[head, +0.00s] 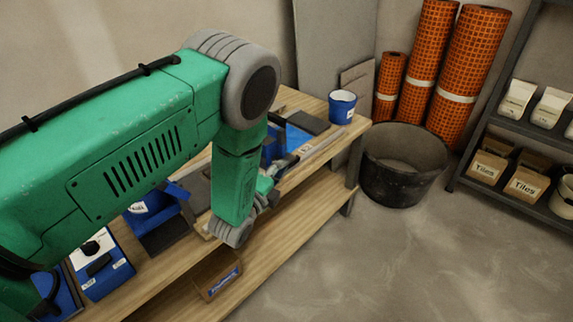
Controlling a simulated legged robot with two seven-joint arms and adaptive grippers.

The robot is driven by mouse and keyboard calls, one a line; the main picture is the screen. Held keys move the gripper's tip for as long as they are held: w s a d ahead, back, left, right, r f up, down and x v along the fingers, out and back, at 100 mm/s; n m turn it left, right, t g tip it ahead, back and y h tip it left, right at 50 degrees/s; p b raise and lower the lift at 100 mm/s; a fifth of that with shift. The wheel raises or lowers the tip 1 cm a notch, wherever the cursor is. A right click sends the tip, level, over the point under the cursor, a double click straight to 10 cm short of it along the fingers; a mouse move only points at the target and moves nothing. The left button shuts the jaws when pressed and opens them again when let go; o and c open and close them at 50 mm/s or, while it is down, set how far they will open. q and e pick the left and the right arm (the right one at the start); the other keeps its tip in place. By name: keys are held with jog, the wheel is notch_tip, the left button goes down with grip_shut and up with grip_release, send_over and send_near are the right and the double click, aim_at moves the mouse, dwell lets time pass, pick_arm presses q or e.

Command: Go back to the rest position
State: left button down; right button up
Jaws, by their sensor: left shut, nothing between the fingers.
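My left arm comes in from the left, a large green arm that bends down over the wooden workbench (333,140). My left gripper (283,165) is at the bench, partly hidden behind the green forearm. It is shut with nothing visible held in it. My right gripper is not in view.
A white and blue bucket (342,107) stands at the bench's far end. Blue boxes (103,265) lie at the near end. A black tub (402,165), orange mesh rolls (467,65) and a shelf (510,130) with bags stand beyond. The right floor is clear.

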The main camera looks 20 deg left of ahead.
pick_arm(q)
jog(key=s+a+f+n+g+y, duration=0.2)
jog(key=s+a+f+n+g, duration=0.2)
jog(key=s+f+n+g, duration=1.05)
jog(key=s+n+g, duration=0.3)
jog(key=s, duration=2)
jog(key=shift+s+d+n, duration=0.3)
jog(key=shift+s+n, duration=0.1)
jog(key=shift+n, duration=0.65)
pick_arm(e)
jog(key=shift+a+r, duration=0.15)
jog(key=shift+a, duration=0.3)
pick_arm(q)
jog(key=shift+a, duration=0.1)
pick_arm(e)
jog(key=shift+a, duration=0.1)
pick_arm(q)
jog(key=shift+a+f, duration=0.15)
jog(key=shift+a, duration=0.15)
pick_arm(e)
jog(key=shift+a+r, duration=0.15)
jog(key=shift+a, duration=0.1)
pick_arm(q)
jog(key=shift+d, duration=0.1)
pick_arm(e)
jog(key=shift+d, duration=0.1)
